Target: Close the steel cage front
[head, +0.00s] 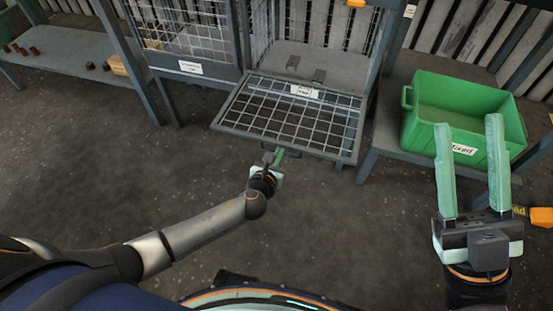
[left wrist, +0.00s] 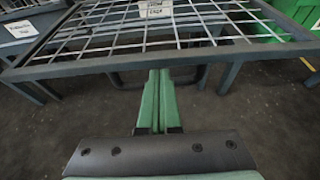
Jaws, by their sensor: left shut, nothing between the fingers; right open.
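The steel cage front (head: 290,115) is a dark frame with a wire grid and a white label. It is hinged down and lies open, roughly level, in front of the cage, whose inside (head: 330,60) is exposed. In the left wrist view the cage front (left wrist: 160,62) spans the top of the picture. My left gripper (head: 275,152) is shut and empty at the front's near edge, its fingertips close to or under the frame bar (left wrist: 158,72); I cannot tell whether they touch. My right gripper (head: 467,130) is open and empty, at the right before the green crate.
A green crate (head: 421,124) with a label stands on a low shelf at the right. A second, closed mesh cage (head: 185,30) stands to the left. A shelf (head: 60,55) with small dark parts is at the far left. The floor (head: 110,170) in front is clear.

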